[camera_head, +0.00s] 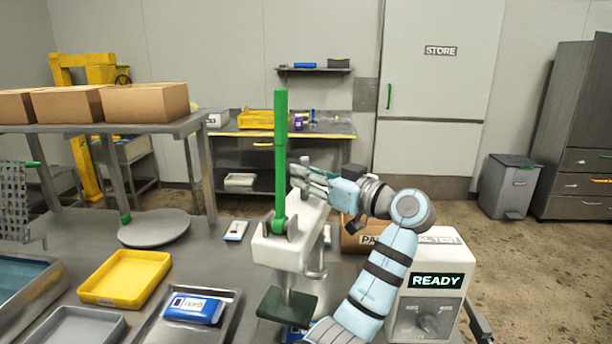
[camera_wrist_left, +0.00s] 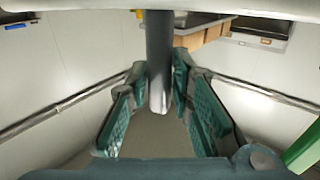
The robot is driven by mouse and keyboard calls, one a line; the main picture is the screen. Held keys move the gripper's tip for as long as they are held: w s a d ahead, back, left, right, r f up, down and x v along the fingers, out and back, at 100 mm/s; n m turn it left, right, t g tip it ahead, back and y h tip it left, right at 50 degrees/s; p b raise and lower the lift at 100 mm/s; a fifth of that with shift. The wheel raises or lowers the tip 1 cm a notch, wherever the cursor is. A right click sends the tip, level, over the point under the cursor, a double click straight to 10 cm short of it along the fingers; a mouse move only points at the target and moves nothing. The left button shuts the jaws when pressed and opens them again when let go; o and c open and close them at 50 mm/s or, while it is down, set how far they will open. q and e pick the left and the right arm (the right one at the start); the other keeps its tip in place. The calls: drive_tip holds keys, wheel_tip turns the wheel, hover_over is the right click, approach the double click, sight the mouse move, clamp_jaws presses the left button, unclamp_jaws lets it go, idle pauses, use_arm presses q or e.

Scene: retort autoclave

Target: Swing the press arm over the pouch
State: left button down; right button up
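The press arm (camera_head: 290,240) is a white block with a tall green lever (camera_head: 281,150) upright on it. Below it, a short metal stem carries a dark green press plate (camera_head: 287,304). A blue item (camera_head: 292,334), perhaps the pouch, shows only in part beneath the plate. Another blue-and-white pouch (camera_head: 193,309) lies in a metal tray. My left gripper (camera_head: 308,176) is behind the press arm's far end. In the left wrist view its teal pads (camera_wrist_left: 160,88) close on both sides of a grey upright handle post (camera_wrist_left: 160,55). My right gripper is not in view.
A white box reading READY (camera_head: 433,285) stands right of my left arm. A yellow tray (camera_head: 125,278), a metal tray (camera_head: 232,318) and a round grey plate (camera_head: 155,228) lie to the left. A cardboard box (camera_head: 355,240) is behind the press. Cartons (camera_head: 145,102) stand on a rack.

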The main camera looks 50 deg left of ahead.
use_arm(q)
drive_tip(key=c, duration=1.7)
unclamp_jaws()
drive_tip(key=shift+w+r, duration=0.1)
drive_tip(key=shift+o, duration=0.9)
drive_tip(key=shift+w, duration=0.3)
drive_tip(key=shift+s+d+f, duration=0.1)
drive_tip(key=shift+d+f, duration=0.1)
drive_tip(key=shift+d, duration=0.15)
drive_tip(key=w+d, duration=0.1)
drive_tip(key=d, duration=1)
drive_tip(key=shift+d, duration=0.15)
drive_tip(key=shift+w, duration=0.1)
